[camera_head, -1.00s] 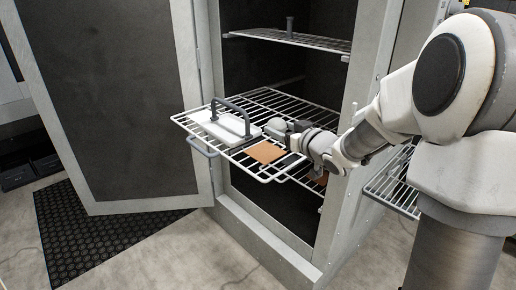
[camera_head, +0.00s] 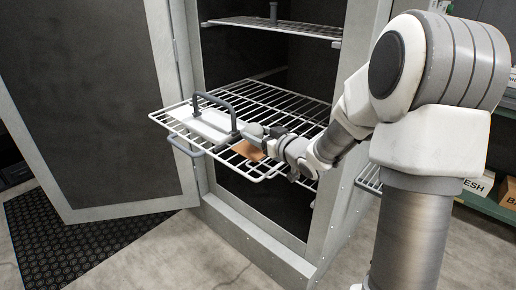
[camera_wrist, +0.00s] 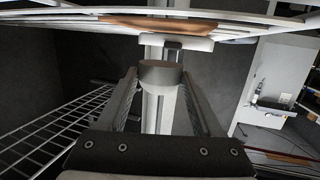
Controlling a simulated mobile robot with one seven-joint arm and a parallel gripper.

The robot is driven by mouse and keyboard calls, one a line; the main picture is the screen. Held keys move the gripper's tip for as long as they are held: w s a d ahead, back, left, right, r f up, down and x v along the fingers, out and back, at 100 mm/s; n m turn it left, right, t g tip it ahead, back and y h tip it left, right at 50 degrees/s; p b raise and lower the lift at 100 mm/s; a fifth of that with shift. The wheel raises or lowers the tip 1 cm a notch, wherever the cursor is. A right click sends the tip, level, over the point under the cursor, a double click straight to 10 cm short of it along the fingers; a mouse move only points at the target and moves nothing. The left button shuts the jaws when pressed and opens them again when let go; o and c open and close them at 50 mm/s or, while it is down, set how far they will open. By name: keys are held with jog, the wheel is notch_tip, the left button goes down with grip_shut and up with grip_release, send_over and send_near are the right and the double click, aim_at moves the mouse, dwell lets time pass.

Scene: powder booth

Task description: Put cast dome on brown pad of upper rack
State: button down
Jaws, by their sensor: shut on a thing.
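My gripper (camera_head: 266,134) is shut on the cast dome (camera_head: 254,130), a small pale grey rounded piece, partly hidden by the gripper. In the wrist view a grey cylindrical part of the dome (camera_wrist: 161,72) sits between my two fingers (camera_wrist: 160,92). The upper rack (camera_head: 285,101) is a pulled-out wire shelf. The brown pad (camera_head: 245,151) lies near its front right edge, and my gripper covers part of it in the head view. The pad also shows at the top of the wrist view (camera_wrist: 155,24). I cannot tell whether the dome touches the pad.
A white block with a dark arched handle (camera_head: 209,122) stands on the rack, left of the dome and close to it. A higher shelf (camera_head: 285,27) carries a small dark post. The booth door (camera_head: 90,105) is open at left. The booth's right frame post stands near my arm.

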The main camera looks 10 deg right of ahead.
aim_at(259, 152)
jog(key=shift+f+b, duration=0.5)
jog(key=shift+f, duration=1.25)
jog(key=shift+f, duration=0.25)
jog(key=shift+c, duration=0.2)
grip_release()
jog(key=shift+r, duration=0.2)
jog(key=shift+s+r, duration=0.15)
jog(key=p+v, duration=0.2)
jog(key=v, duration=0.9)
jog(key=shift+s, duration=0.3)
